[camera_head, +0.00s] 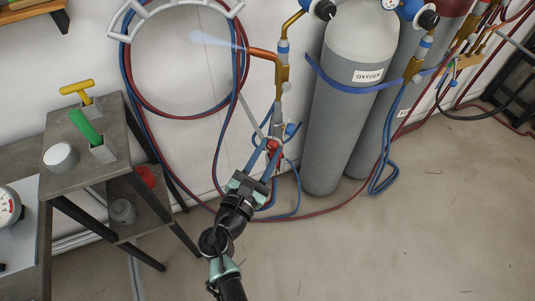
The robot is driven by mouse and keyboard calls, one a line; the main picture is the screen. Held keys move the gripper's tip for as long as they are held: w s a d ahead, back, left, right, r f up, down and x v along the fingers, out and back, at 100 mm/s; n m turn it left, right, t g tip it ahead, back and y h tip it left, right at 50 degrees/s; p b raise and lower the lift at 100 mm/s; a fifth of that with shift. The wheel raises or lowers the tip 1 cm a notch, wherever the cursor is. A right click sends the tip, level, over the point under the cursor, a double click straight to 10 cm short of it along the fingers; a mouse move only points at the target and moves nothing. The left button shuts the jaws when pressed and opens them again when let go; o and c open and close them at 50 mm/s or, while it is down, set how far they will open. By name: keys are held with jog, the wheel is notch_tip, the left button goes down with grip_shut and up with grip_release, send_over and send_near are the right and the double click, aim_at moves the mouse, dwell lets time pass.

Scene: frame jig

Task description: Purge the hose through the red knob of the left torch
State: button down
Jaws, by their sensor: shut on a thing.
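The left torch (281,88) hangs upright against the wall, with a brass body and a copper tip (262,53) pointing left. A pale bluish plume (215,41) streams left from the tip. The red knob (274,146) is low on the torch, partly hidden by my fingers. A blue knob (290,130) sits just above it on the right. My gripper (266,158) reaches up from below and is shut on the red knob. The red and blue hoses (127,70) loop on a grey hanger to the left.
A grey oxygen cylinder (347,110) with a blue strap stands right of the torch. A second torch (414,68) hangs further right. A grey stepped table (85,165) with a yellow-handled tool, a green-handled tool and a white cup stands left. Hoses trail on the floor; the front right floor is clear.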

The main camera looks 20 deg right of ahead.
jog(key=m+b, duration=0.3)
jog(key=m, duration=0.2)
jog(key=shift+f, duration=0.1)
jog(key=shift+m+y+b, duration=0.3)
jog(key=shift+m+b, duration=0.55)
jog(key=shift+m, duration=0.75)
jog(key=c, duration=0.6)
grip_release()
jog(key=v, duration=1.3)
